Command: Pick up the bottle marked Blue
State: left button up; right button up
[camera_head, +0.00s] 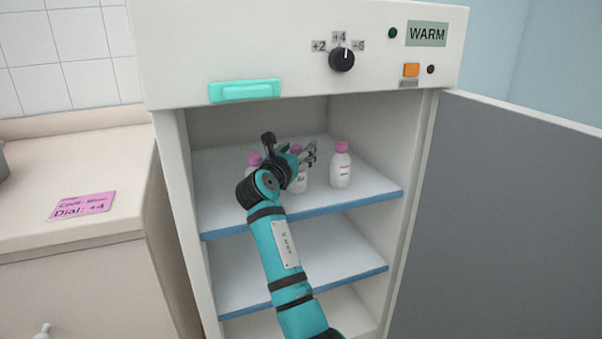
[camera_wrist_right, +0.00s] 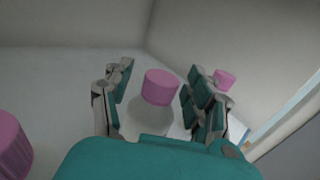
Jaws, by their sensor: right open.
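Three white bottles with pink caps stand on the top shelf of the open cabinet. The right bottle (camera_head: 341,169) is fully visible, with its label too small to read. The middle bottle (camera_head: 301,184) is partly behind my right gripper (camera_head: 308,155). The left bottle (camera_head: 254,160) is mostly hidden by my arm, with its cap showing. In the right wrist view, my right gripper (camera_wrist_right: 160,72) is open, with its fingers on either side of the middle bottle's cap (camera_wrist_right: 160,87). No word Blue can be read on any bottle. My left gripper is out of view.
The cabinet has a blue-edged top shelf (camera_head: 372,195), a lower shelf (camera_head: 345,262) and side walls close around my arm. Its grey door (camera_head: 500,220) stands open at right. A counter with a pink note (camera_head: 82,206) is at left. The dial (camera_head: 341,59) is above.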

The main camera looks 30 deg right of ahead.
jog(key=shift+s+a+r, duration=0.2)
jog(key=shift+a+r, duration=0.1)
jog(key=shift+r, duration=0.05)
jog(key=shift+c, duration=0.3)
jog(key=shift+f, duration=0.15)
grip_shut()
